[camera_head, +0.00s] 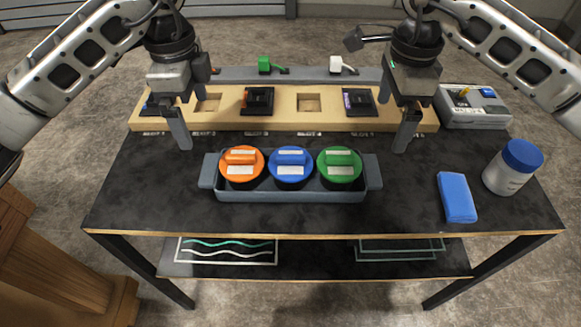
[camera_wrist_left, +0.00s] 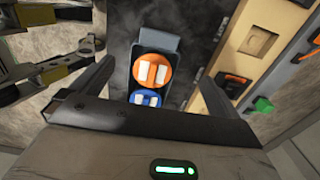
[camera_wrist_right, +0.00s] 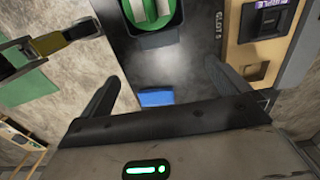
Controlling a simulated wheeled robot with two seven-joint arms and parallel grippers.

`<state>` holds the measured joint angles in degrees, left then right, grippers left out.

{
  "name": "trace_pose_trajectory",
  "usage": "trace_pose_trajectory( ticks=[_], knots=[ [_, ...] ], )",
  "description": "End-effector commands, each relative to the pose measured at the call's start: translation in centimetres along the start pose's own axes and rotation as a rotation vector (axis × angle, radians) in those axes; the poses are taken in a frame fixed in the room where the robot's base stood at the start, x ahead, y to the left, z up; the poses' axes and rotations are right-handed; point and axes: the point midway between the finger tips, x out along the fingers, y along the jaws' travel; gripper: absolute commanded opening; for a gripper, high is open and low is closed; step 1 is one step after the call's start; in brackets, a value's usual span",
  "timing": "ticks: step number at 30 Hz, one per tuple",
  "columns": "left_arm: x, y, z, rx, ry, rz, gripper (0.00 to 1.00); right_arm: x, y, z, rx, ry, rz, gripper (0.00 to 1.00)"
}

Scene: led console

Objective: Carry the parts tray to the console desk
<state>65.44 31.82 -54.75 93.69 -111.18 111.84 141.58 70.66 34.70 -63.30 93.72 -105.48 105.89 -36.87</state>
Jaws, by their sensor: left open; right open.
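The parts tray (camera_head: 290,196) is a grey-blue open box with a handle tab at each end. It stands on the dark desk top (camera_head: 130,200) and holds an orange-lidded, a blue-lidded and a green-lidded part in a row. My left gripper (camera_head: 182,140) is open and empty, above and behind the tray's left handle (camera_head: 208,170). My right gripper (camera_head: 403,140) is open and empty, above and behind the right handle (camera_head: 373,171). Neither touches the tray. The tray's left end shows in the left wrist view (camera_wrist_left: 158,38), its green-lidded end in the right wrist view (camera_wrist_right: 150,14).
A wooden slotted rack (camera_head: 285,124) with dark modules lies behind the tray. A grey control box (camera_head: 473,107) is at back right. The desk front is clear.

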Motion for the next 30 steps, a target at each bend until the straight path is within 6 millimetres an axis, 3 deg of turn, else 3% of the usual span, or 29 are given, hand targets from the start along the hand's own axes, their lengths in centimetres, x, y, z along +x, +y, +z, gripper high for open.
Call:
trace_pose_trajectory(
  ticks=[11,30],
  knots=[
    [1.2,0.1,-0.1,0.004,0.004,0.006,1.00,1.2,0.1,0.0,0.001,0.000,0.004,1.00],
    [13.1,0.2,-0.2,0.005,0.006,0.006,1.00,13.1,0.1,0.1,0.002,-0.001,0.004,1.00]
  ],
)
